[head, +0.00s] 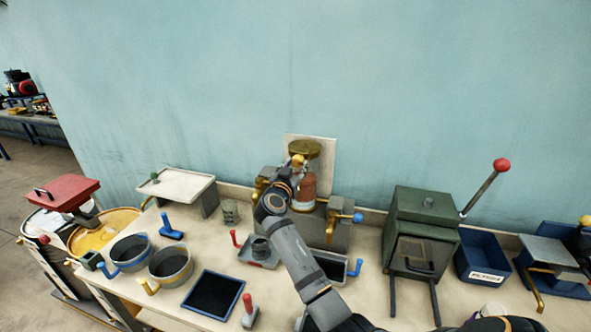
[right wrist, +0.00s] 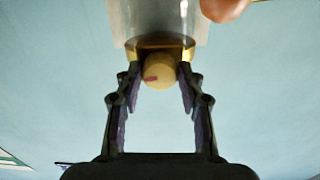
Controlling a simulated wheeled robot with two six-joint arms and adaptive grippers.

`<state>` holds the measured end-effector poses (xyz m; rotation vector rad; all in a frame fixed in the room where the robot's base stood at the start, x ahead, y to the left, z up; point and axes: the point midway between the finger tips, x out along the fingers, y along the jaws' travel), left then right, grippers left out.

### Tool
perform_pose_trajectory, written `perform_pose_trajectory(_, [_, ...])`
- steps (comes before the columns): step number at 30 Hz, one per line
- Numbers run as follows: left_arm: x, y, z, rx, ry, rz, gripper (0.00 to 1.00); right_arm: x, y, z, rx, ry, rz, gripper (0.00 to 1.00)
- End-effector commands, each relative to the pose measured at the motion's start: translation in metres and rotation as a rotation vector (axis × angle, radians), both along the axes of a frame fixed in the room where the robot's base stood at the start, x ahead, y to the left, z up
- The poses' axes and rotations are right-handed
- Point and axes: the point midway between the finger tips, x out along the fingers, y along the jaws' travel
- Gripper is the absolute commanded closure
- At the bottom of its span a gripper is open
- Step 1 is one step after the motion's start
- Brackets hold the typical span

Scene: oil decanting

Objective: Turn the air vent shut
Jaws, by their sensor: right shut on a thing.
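The air vent appears to be the round tan-yellow knob (right wrist: 160,72) with a small red mark, seen end-on in the right wrist view. It sits at the brass-coloured end of a clear vessel. In the head view, the vessel has a brass lid (head: 306,147) and a reddish-amber lower body (head: 303,192), in front of a pale board. My right gripper (head: 297,163) is at the knob just below the lid. In the right wrist view my right gripper (right wrist: 158,78) has its fingers on both sides of the knob, shut on it. My left gripper is not in view.
A blue-handled valve (head: 356,217) is right of the vessel. A green cabinet (head: 421,230) with a red-balled lever (head: 501,165) stands farther right, beside a blue bin (head: 482,258). Two pots (head: 171,265) and a blue-rimmed black tray (head: 212,294) are front left. The wall is close behind.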

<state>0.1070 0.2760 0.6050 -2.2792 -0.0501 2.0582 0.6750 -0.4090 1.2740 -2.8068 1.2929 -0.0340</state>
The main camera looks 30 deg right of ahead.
Motion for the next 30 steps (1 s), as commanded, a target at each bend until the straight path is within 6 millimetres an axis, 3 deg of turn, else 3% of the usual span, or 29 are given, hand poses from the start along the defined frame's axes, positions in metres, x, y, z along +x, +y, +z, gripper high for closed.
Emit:
perform_pose_trajectory(12, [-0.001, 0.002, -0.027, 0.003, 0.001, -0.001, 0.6, 0.0, 0.0, -0.001, -0.245, 0.282, -0.001, 0.93])
perform_pose_trajectory(30, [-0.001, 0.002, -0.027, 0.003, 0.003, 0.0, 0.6, 0.0, 0.0, 0.003, -0.616, 0.716, 0.0, 0.93])
